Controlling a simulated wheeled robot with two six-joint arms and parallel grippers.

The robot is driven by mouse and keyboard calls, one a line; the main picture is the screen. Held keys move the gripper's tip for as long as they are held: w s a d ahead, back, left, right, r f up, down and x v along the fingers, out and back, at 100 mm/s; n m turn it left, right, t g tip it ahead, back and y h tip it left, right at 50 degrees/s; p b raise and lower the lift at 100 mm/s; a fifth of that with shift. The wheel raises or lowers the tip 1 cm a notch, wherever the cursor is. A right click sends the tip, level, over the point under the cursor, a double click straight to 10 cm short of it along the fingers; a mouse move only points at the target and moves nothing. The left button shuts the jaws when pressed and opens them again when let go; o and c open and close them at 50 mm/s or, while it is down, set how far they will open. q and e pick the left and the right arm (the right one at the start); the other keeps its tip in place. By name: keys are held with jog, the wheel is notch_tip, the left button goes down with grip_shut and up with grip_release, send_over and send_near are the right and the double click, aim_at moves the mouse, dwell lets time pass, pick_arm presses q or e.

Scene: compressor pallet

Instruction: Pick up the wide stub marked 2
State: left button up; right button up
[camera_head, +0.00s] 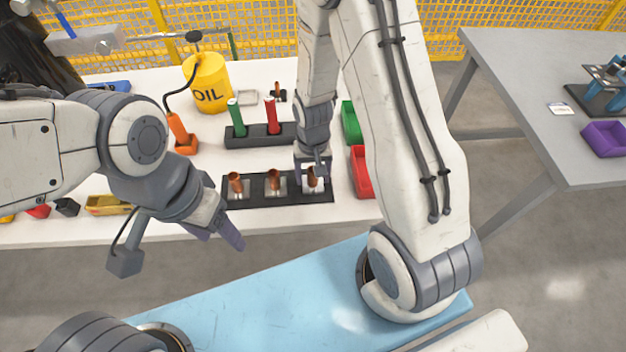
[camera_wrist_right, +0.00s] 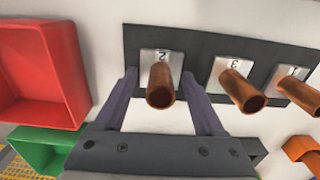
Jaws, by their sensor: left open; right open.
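The copper stub marked 2 (camera_wrist_right: 160,86) stands on a pale plate in the black holder (camera_wrist_right: 138,42); it also shows in the head view (camera_head: 312,178) at the holder's right end. My right gripper (camera_head: 313,166) is at this stub. In the right wrist view its two fingers are open (camera_wrist_right: 160,80), one on each side of the stub, with a gap on both sides. Stubs marked 3 (camera_wrist_right: 240,90) and 1 (camera_wrist_right: 298,92) stand in the same holder. My left gripper (camera_head: 218,238) is open and empty, in front of the table edge.
A red bin (camera_head: 362,172) and a green bin (camera_head: 351,123) stand close to the right of the holder. Behind it is a dark block (camera_head: 256,136) with a green and a red handle. An orange tool (camera_head: 182,132) and yellow oil can (camera_head: 207,82) stand behind left.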

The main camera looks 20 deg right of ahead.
jog(key=shift+f, duration=0.2)
grip_shut()
jog(key=shift+r, duration=0.15)
